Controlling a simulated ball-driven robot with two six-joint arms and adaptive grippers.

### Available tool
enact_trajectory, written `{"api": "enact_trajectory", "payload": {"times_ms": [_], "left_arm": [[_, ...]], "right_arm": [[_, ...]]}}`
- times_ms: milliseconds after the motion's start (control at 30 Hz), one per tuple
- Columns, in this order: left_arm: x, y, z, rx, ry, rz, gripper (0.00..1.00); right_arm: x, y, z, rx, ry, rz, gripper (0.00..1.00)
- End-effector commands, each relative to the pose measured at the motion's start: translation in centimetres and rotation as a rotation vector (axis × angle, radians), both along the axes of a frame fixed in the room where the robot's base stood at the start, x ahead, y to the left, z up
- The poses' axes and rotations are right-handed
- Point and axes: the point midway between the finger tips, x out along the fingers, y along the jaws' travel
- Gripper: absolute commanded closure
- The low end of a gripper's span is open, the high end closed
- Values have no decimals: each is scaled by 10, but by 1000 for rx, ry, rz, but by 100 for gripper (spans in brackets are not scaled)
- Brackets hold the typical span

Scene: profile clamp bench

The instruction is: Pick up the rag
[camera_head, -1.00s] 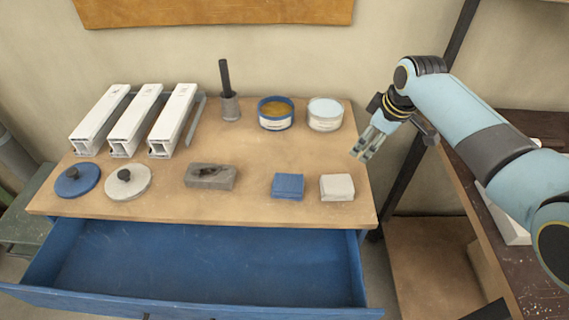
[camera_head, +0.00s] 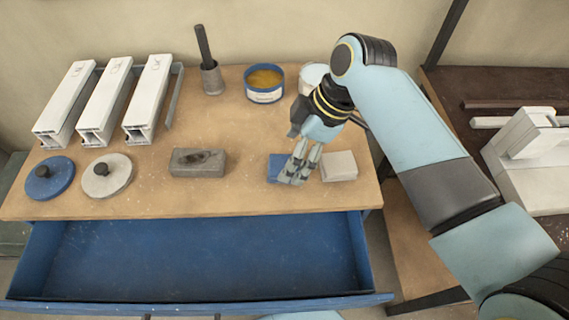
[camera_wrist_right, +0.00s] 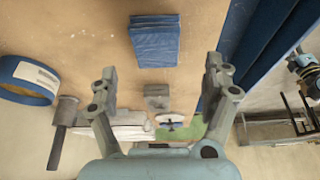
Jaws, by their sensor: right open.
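Two folded cloths lie near the front right of the bench top: a blue one (camera_head: 274,165) and an off-white one (camera_head: 339,166). My right gripper (camera_head: 295,176) hangs over the blue cloth and partly hides it in the head view. In the right wrist view the blue cloth (camera_wrist_right: 155,42) shows as a stack of folds, ahead of the spread fingers and not between them. The right gripper (camera_wrist_right: 160,72) is open and empty there. My left gripper is out of view.
The bench top (camera_head: 225,125) also carries a grey block (camera_head: 198,163), blue (camera_head: 50,178) and white (camera_head: 108,176) lids, an open blue-rimmed tin (camera_head: 265,84), a white tin (camera_head: 312,76) partly hidden, a brush pot (camera_head: 212,78) and white profiles (camera_head: 105,95). A blue drawer (camera_head: 195,298) stands open in front.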

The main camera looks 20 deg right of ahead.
Motion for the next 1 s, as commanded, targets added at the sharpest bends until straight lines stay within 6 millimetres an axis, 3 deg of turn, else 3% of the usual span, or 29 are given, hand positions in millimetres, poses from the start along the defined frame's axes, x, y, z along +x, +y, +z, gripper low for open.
{"api": "enact_trajectory", "payload": {"times_ms": [300, 567, 1000], "left_arm": [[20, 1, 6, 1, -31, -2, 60], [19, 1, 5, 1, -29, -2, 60], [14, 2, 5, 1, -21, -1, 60]], "right_arm": [[9, 9, -42, 0, 2, -1, 17], [10, 10, -45, -1, 0, -2, 17], [9, 10, -45, -1, 1, -2, 74]]}}
